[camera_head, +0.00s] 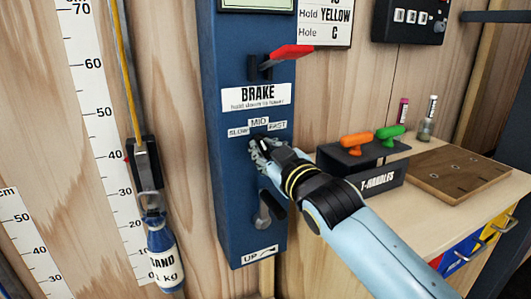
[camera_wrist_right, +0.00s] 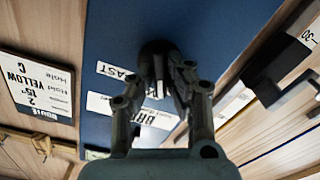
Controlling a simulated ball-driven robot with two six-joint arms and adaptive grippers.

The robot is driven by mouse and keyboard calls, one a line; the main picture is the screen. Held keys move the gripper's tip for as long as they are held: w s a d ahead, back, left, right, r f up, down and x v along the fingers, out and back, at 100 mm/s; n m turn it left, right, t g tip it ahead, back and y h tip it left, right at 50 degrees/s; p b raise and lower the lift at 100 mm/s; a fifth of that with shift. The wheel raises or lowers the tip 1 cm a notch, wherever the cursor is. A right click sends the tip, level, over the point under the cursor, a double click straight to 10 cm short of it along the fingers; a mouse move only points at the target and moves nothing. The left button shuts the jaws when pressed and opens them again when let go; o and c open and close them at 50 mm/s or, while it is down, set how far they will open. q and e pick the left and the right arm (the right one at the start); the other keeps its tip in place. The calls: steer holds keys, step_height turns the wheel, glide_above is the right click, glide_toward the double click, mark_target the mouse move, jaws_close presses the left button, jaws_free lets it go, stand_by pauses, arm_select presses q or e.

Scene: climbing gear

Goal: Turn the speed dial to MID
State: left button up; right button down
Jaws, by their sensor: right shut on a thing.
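The speed dial is on the blue panel (camera_head: 225,180) below the labels SLOW (camera_head: 238,132), MID (camera_head: 259,122) and FAST (camera_head: 278,126). In the head view my right gripper (camera_head: 261,148) covers most of the dial. In the right wrist view the dark round dial (camera_wrist_right: 155,48) sits between the fingers of my right gripper (camera_wrist_right: 161,82), which is shut on it. The FAST label (camera_wrist_right: 115,71) shows beside it there. I cannot tell which label the dial points to. My left gripper is not in view.
A red brake lever (camera_head: 291,52) sticks out above the dial, and a grey lever (camera_head: 266,208) sits below it. A sand bottle (camera_head: 163,255) hangs at the left. A T-handle box (camera_head: 362,176) and a wooden board (camera_head: 460,172) are on the bench at the right.

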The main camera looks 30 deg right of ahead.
steer(key=m+b, duration=0.1)
steer(key=m, duration=0.3)
steer(key=shift+f+m, duration=0.1)
steer(key=shift+m, duration=0.3)
stand_by(0.4)
steer(key=c, duration=1.3)
jaws_free()
steer(key=shift+c, duration=0.2)
steer(key=s, duration=1.2)
steer(key=shift+a, duration=0.3)
